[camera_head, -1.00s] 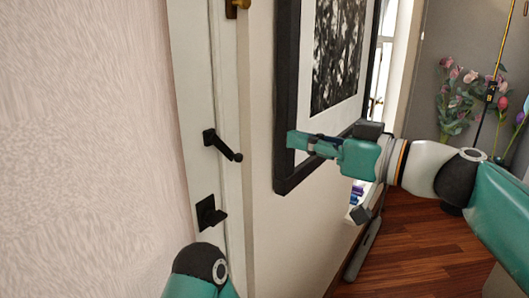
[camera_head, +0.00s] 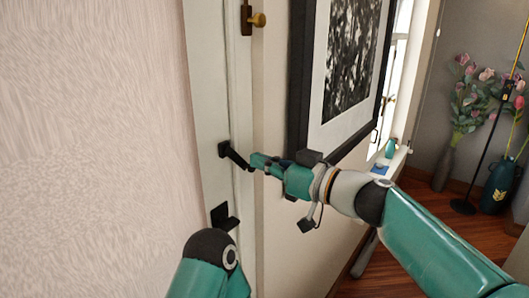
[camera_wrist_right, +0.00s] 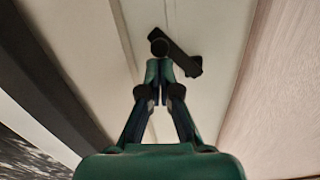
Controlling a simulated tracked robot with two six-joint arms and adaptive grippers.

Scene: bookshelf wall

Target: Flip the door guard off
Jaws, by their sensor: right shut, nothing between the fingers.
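The door guard (camera_head: 235,155) is a black bar with a round end, standing out from the white door and frame. In the wrist view the door guard (camera_wrist_right: 182,57) lies just past my fingertips, its round end in line with them. My right gripper (camera_head: 257,160) is shut and empty, its tips close to the bar's free end; I cannot tell if they touch. The right gripper also shows in the wrist view (camera_wrist_right: 158,78). Of my left arm only a link shows at the bottom of the head view; its gripper is out of view.
A black door handle (camera_head: 224,217) is below the guard. A brass fitting (camera_head: 256,19) is above it. A black-framed picture (camera_head: 304,95) hangs on the wall right of the door, close above my right arm. Flowers in vases (camera_head: 443,165) stand at the far right.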

